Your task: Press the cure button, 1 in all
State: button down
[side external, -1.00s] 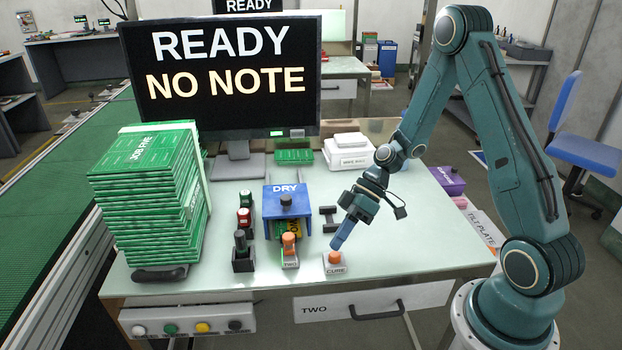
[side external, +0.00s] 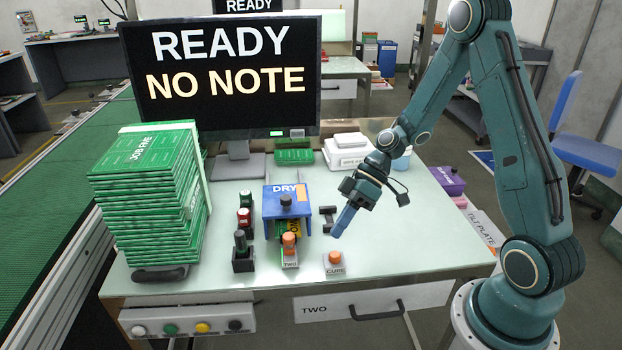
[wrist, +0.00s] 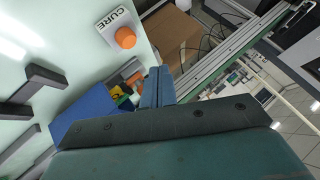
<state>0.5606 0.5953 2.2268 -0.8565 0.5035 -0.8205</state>
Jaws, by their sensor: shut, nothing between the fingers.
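The cure button (side external: 335,257) is an orange cap on a small pale base marked CURE, near the front edge of the table. It also shows in the wrist view (wrist: 125,38), uncovered. My gripper (side external: 337,234) is shut and empty, its blue fingers pointing down and left. The fingertips are above and behind the button, apart from it. In the wrist view the shut fingers (wrist: 158,87) point toward the top, with the button ahead and to their left. The monitor (side external: 228,75) reads READY, NO NOTE.
A blue DRY fixture (side external: 286,203) and an orange-topped part marked TWO (side external: 289,250) stand left of the button. A dark rack (side external: 328,218) is behind the button. A tall stack of green boards (side external: 150,195) fills the table's left. The tabletop right of the button is clear.

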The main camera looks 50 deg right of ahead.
jog(key=shift+r, duration=0.75)
jog(key=s+r+m+t+h, duration=0.4)
jog(key=s+r+m+h, duration=0.3)
jog(key=s+r, duration=0.9)
notch_tip(320, 180, up, 3)
jog(key=shift+s+a+f+h, duration=0.1)
jog(key=shift+s+a+h, duration=0.2)
jog(key=shift+h, duration=0.7)
